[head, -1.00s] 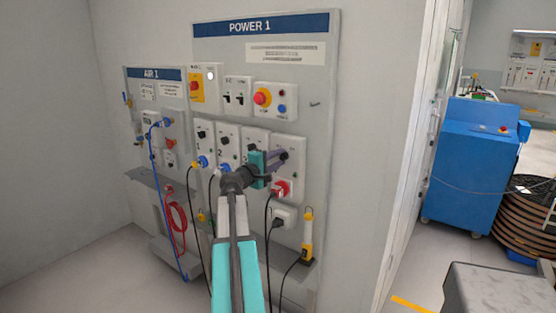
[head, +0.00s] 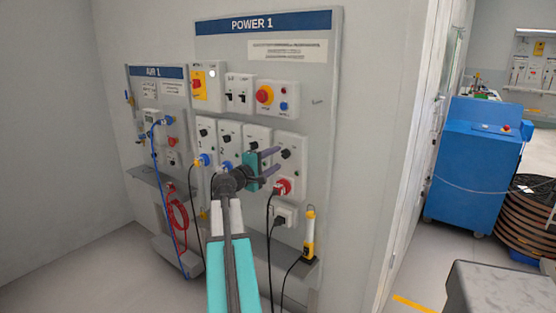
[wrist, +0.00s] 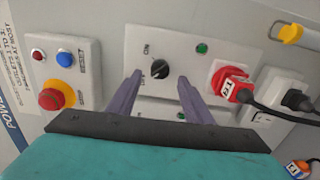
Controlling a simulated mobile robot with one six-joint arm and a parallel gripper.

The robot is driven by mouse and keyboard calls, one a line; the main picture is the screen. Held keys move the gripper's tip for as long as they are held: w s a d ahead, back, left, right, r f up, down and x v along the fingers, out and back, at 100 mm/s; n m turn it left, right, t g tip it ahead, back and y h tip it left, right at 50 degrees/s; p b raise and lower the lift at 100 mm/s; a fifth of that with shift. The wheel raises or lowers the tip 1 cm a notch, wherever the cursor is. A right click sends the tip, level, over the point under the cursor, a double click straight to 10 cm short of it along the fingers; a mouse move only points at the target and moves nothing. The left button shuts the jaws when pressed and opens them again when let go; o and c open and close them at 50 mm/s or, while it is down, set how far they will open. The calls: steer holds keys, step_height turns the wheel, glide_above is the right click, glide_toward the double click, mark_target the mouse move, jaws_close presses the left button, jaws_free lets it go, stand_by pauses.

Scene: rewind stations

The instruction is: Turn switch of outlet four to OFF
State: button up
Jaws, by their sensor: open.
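The outlet four panel (head: 292,172) is the rightmost of the white outlet boxes on the POWER 1 board. Its black rotary switch (head: 286,155) sits near the top, with a red plug (head: 283,187) below. In the wrist view the black switch (wrist: 160,69) lies beside ON and OFF lettering, and a green lamp (wrist: 202,48) is near it. Its exact pointer direction is hard to tell. My gripper (head: 277,160) is open, just in front of the panel. In the wrist view its purple fingers (wrist: 160,74) stand either side of the switch, with gaps, not visibly touching it.
A red plug (wrist: 231,84) with a black cable is right of the fingers in the wrist view. A red-yellow emergency stop (head: 264,95) sits above the outlets. Other outlets stand close on the left. A yellow lamp (head: 308,233) hangs below right.

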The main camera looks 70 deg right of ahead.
steer(key=b+v, duration=0.1)
steer(key=v, duration=0.9)
stand_by(0.3)
